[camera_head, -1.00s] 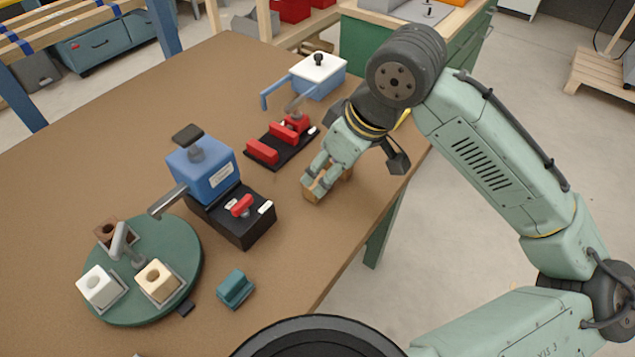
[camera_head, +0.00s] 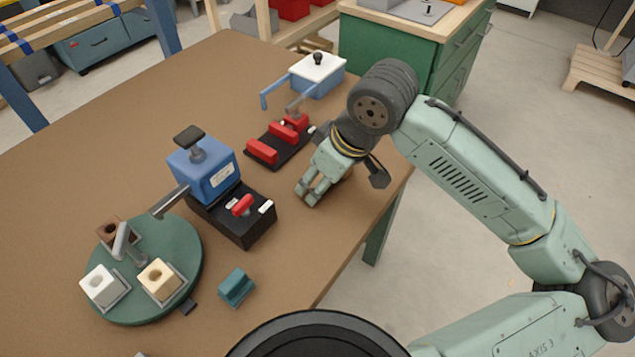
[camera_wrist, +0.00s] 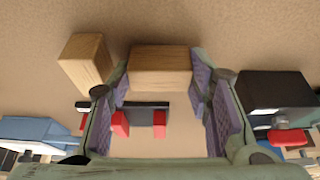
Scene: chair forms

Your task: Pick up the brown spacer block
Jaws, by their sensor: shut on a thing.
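In the wrist view a brown wooden block (camera_wrist: 160,62) lies between my two fingertips, with a finger against each side. My gripper (camera_wrist: 160,85) is shut on it. In the head view my gripper (camera_head: 309,192) is low over the right part of the brown table, and its fingers hide most of the block. I cannot tell whether the block touches the table. A second, lighter wooden block (camera_wrist: 86,62) stands beside my left finger in the wrist view. In the head view only a sliver of wood shows behind my gripper.
A black fixture with red blocks (camera_head: 262,151) is close to my gripper's left. A blue machine (camera_head: 203,170) on a black base, a green turntable (camera_head: 185,245) and a teal block (camera_head: 236,287) stand farther left. A blue box (camera_head: 318,85) is behind. The table edge is close at right.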

